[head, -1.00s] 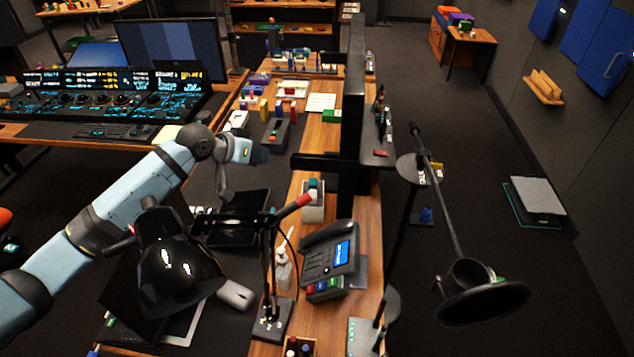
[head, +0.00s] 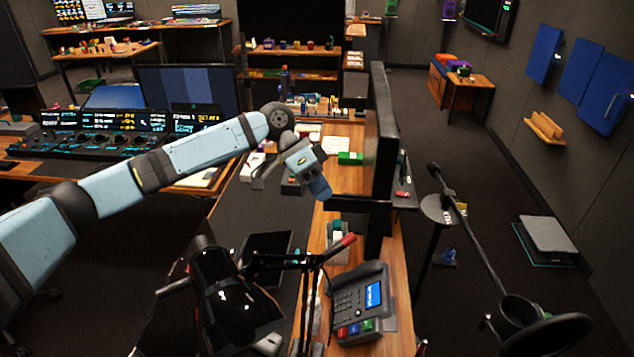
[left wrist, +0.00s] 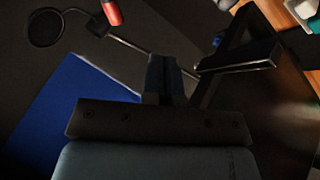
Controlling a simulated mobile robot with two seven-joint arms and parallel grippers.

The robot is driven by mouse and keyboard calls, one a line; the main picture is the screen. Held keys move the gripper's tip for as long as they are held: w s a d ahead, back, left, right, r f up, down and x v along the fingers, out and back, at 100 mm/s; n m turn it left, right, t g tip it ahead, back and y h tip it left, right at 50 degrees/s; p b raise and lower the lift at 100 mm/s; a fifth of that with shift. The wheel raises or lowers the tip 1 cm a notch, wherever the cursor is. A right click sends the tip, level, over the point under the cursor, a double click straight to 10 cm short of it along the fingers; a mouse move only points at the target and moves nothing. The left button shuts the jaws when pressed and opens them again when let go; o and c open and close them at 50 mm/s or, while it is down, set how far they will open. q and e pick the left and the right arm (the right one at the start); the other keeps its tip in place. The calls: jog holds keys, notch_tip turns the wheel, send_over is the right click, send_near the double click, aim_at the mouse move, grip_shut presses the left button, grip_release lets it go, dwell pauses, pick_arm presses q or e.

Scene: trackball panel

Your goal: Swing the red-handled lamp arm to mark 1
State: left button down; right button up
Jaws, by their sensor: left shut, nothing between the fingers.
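The black desk lamp has a glossy shade (head: 235,305) at the lower middle of the head view. Its arm (head: 290,262) runs right and ends in a red handle (head: 347,242), which points up and right. A red cylinder end, apparently this handle (left wrist: 112,12), shows at the top of the left wrist view. My left gripper (head: 321,190) is above and slightly left of the handle in the head view, apart from it. Its fingers (left wrist: 165,78) are shut and empty. The lamp's marks cannot be read; its base is mostly cut off. My right gripper is not in view.
A desk phone (head: 360,300) stands right of the lamp. A dark monitor (head: 382,130) on a black bracket rises behind the handle. A microphone boom with a round filter (head: 540,335) is at lower right. Open floor lies beyond the desk's right side.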

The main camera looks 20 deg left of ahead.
pick_arm(q)
jog(key=s+d+f+p, duration=0.2)
jog(key=s+d+f, duration=0.1)
jog(key=d, duration=0.3)
jog(key=shift+s+f+p, duration=0.25)
jog(key=shift+f+p, duration=0.15)
jog(key=shift+f, duration=0.1)
jog(key=shift+d, duration=0.15)
jog(key=shift+s+d+m+g+p, duration=0.35)
jog(key=shift+s+d+m, duration=0.15)
jog(key=shift+d, duration=0.25)
jog(key=shift+a+r, duration=0.1)
